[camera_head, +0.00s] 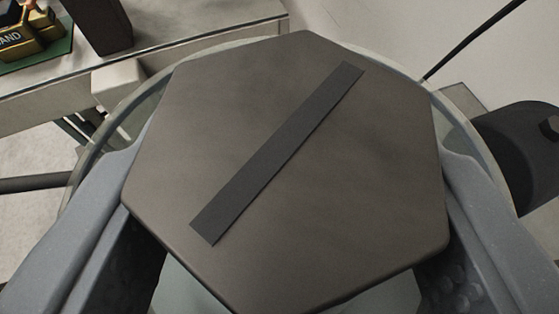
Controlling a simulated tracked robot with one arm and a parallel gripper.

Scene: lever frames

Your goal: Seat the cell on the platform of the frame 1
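A dark brown hexagonal block with a black strip across its top, which I take to be the cell (350,200), fills the middle of the view. My gripper (288,165) has one grey-blue finger on the left and one on the right of it. Both fingers press against the block's sides, with dark textured pads partly showing below it. A round, pale, glassy rim (120,128) shows behind and beneath the block. I cannot tell whether it is the platform of frame 1, or whether the block touches it.
Pale floor shows at the upper right.

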